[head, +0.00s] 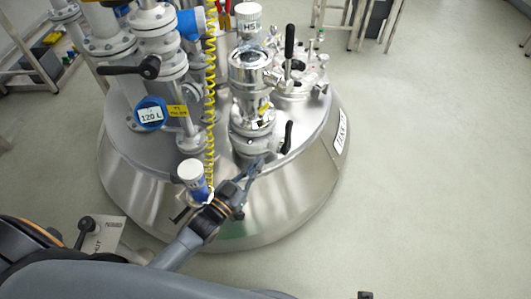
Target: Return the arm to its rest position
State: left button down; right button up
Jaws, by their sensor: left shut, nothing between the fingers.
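My left arm comes in from the lower left and crosses in front of the steel reactor vessel (290,205). My left gripper (251,172) is shut and empty. In the picture it overlaps the front edge of the vessel's lid, just below a grey valve fitting with a black handle (285,137). I cannot tell whether it touches the vessel. A white-capped blue fitting (192,177) shows right beside the gripper's wrist, with a yellow coiled hose (210,95) above it. My right gripper is not in view.
A black lever (131,68) sticks out at the left. A hanging paper tag (103,236) is partly behind my arm. Metal stands (352,22) are at the back. The floor at right (430,160) is clear.

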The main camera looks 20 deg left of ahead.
pick_arm(q)
jog(key=shift+s+a, duration=0.2)
jog(key=shift+s, duration=0.25)
pick_arm(e)
jog(key=shift+f, duration=0.3)
